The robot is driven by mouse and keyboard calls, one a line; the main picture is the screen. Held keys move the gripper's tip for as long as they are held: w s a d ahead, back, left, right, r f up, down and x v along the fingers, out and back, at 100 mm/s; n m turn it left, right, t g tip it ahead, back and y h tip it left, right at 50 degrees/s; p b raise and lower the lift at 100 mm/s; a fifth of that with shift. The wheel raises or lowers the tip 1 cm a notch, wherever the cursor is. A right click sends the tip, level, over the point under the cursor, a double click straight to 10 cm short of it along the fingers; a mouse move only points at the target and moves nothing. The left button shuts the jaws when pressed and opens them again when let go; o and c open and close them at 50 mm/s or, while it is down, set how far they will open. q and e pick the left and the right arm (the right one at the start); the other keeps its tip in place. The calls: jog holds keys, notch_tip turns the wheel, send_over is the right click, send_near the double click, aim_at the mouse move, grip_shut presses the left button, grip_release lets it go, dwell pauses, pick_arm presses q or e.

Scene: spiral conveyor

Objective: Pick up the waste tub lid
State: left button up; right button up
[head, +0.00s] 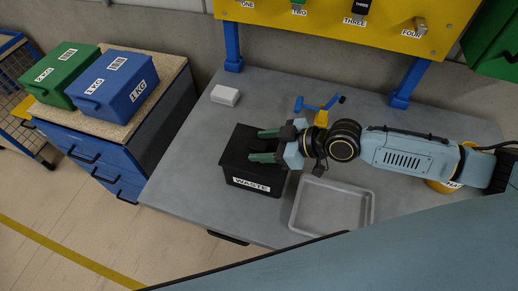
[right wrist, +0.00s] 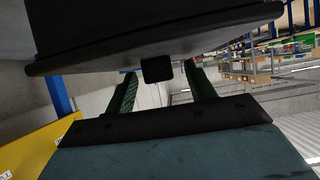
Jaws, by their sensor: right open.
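The black waste tub (head: 232,178) stands on the grey workbench with a white WASTE label on its front. Its black lid (head: 239,147) is on top, and its dark underside edge and small square knob (right wrist: 157,69) show in the right wrist view. My right gripper (head: 265,145) reaches in from the right over the lid. Its green fingers are apart, one on each side of the knob, and they also show in the right wrist view (right wrist: 162,88). I cannot tell whether they touch it. My left gripper is not in view.
A grey shallow tray (head: 295,217) lies right of the tub, below my right arm. A small white box (head: 225,95) sits behind it to the left. A blue tool (head: 318,105) stands behind the gripper. Green (head: 62,72) and blue (head: 112,85) bins stand on a cabinet at left.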

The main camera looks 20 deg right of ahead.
jog(key=c, duration=1.1)
jog(key=shift+r, duration=0.15)
